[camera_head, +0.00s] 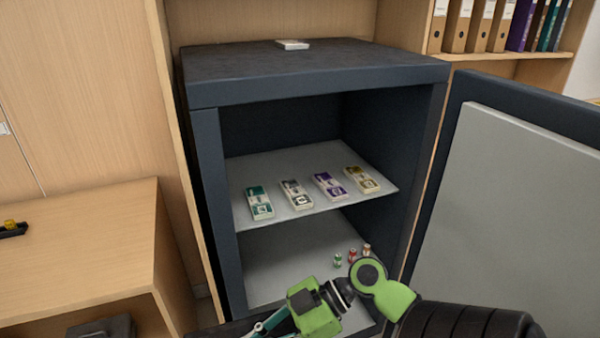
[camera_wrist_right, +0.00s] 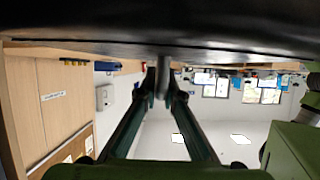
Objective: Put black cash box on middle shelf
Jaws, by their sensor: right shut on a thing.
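An open dark safe (camera_head: 315,75) stands in the middle of the head view. Its upper visible shelf (camera_head: 240,175) holds several banded note bundles. A lower grey shelf (camera_head: 270,265) has small coloured rolls at its right and bare room at its left. My right gripper (camera_head: 262,328) is low in front of the safe, its fingertips near the picture's bottom edge. In the right wrist view its fingers (camera_wrist_right: 164,82) are shut on a small grey part below a wide black body (camera_wrist_right: 160,25), apparently the black cash box. Most of the box is hidden or out of frame. My left gripper is out of view.
The safe's door (camera_head: 520,190) stands open on the right. A wooden counter (camera_head: 80,245) is at the left, with a dark object (camera_head: 105,328) low beneath it. A small white item (camera_head: 293,44) lies on the safe's top. Binders (camera_head: 500,25) stand behind.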

